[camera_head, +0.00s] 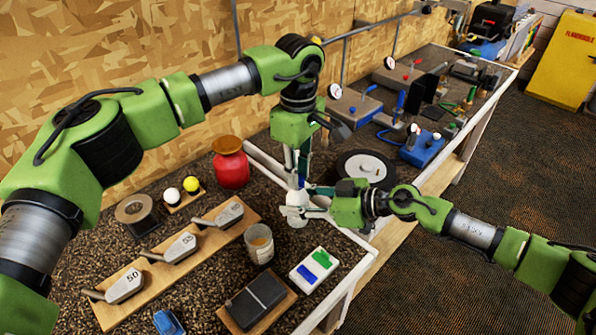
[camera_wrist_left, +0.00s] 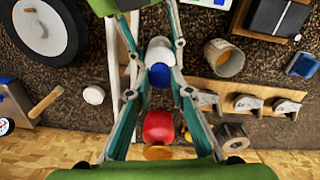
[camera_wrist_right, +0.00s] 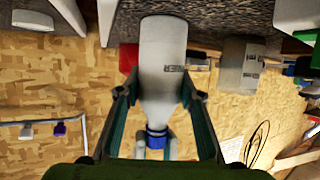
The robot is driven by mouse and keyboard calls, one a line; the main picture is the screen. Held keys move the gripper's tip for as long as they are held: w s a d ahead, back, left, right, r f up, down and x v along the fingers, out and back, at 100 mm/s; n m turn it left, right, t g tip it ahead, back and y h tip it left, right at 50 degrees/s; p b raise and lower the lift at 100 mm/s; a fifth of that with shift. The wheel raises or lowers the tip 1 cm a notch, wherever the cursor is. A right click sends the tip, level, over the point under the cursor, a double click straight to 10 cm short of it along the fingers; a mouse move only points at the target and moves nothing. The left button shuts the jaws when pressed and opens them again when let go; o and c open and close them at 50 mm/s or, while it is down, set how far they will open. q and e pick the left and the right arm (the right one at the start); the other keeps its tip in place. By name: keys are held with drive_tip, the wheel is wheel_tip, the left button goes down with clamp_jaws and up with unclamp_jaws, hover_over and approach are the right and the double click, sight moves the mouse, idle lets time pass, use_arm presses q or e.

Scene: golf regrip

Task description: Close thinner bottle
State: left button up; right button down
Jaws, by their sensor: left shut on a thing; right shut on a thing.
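The thinner bottle (camera_wrist_right: 163,60) is pale grey-white with a blue cap (camera_wrist_right: 157,138) at its neck. It is upright, and in the head view its white body (camera_head: 297,215) shows below my left gripper. My right gripper (camera_head: 306,205) is shut around the bottle's body from the right. My left gripper (camera_head: 298,183) points straight down from above and is shut on the blue cap, its fingers on either side. The cap (camera_wrist_left: 160,76) and bottle top also show in the left wrist view. Whether the bottle's base touches the bench is unclear.
A white disc (camera_wrist_left: 94,95) lies on the bench.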

use_arm(q)
drive_tip(key=m, duration=1.9)
drive_tip(key=o, duration=0.7)
drive_tip(key=shift+o, duration=0.2)
